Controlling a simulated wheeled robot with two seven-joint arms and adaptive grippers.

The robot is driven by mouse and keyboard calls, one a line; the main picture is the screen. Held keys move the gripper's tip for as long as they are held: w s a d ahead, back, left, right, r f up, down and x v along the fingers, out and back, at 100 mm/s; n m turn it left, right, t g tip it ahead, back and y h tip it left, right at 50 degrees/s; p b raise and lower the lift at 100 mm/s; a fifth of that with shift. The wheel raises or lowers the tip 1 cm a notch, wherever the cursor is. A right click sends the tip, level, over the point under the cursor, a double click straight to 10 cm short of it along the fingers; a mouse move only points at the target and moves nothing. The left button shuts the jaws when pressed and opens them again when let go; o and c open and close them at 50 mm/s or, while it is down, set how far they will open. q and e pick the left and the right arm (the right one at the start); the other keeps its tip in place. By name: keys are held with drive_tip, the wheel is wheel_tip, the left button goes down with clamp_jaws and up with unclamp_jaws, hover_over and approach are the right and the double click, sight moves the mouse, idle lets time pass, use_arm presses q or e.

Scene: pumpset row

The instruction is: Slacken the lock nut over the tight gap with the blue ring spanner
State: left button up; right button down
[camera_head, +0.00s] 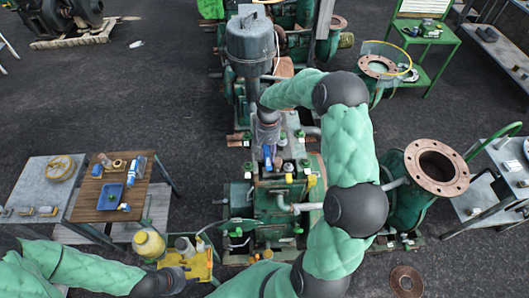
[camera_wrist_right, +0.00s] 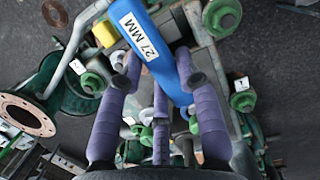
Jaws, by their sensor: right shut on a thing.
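The blue ring spanner (camera_wrist_right: 150,38), marked 27 MM, runs between the purple fingers of my right gripper (camera_wrist_right: 168,82) in the right wrist view. The right gripper is shut on it. In the head view my right gripper (camera_head: 268,128) points down over the green pump in the middle, with the blue spanner (camera_head: 267,152) just below it. Green nuts, one at left (camera_wrist_right: 92,82) and one at right (camera_wrist_right: 242,101), sit around the spanner. I cannot tell which is the lock nut over the tight gap, nor whether the ring is on a nut. My left arm's dark end (camera_head: 160,283) is low at left; its fingers are unclear.
A grey motor (camera_head: 250,45) stands just behind the right gripper. A flanged green pipe (camera_head: 436,165) rises at right. A yellow tray with bottles (camera_head: 200,265) is near my left arm. A wooden table (camera_head: 90,205) with a blue tray (camera_head: 110,197) stands at left, beside open floor.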

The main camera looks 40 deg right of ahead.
drive_tip(key=shift+s+d+f, duration=0.1)
idle(0.3)
drive_tip(key=shift+s+d+f+n+h, duration=0.15)
drive_tip(key=shift+d+n, duration=0.35)
drive_tip(key=shift+n, duration=0.35)
drive_tip(key=shift+s+d+r+n+h, duration=0.1)
drive_tip(key=shift+d+n, duration=0.45)
drive_tip(key=shift+n, duration=0.35)
drive_tip(key=shift+s+d+f+n+h, duration=0.15)
drive_tip(key=shift+d+n, duration=0.35)
drive_tip(key=shift+n, duration=0.35)
drive_tip(key=d+n, duration=0.2)
drive_tip(key=n, duration=0.1)
drive_tip(key=shift+w+d+h, duration=0.1)
drive_tip(key=shift+w+h, duration=0.1)
drive_tip(key=shift+h, duration=0.1)
drive_tip(key=c, duration=1.4)
unclamp_jaws()
drive_tip(key=shift+d+n, duration=0.15)
drive_tip(key=shift+n, duration=0.25)
drive_tip(key=shift+c, duration=0.2)
drive_tip(key=shift+w, duration=0.1)
clamp_jaws()
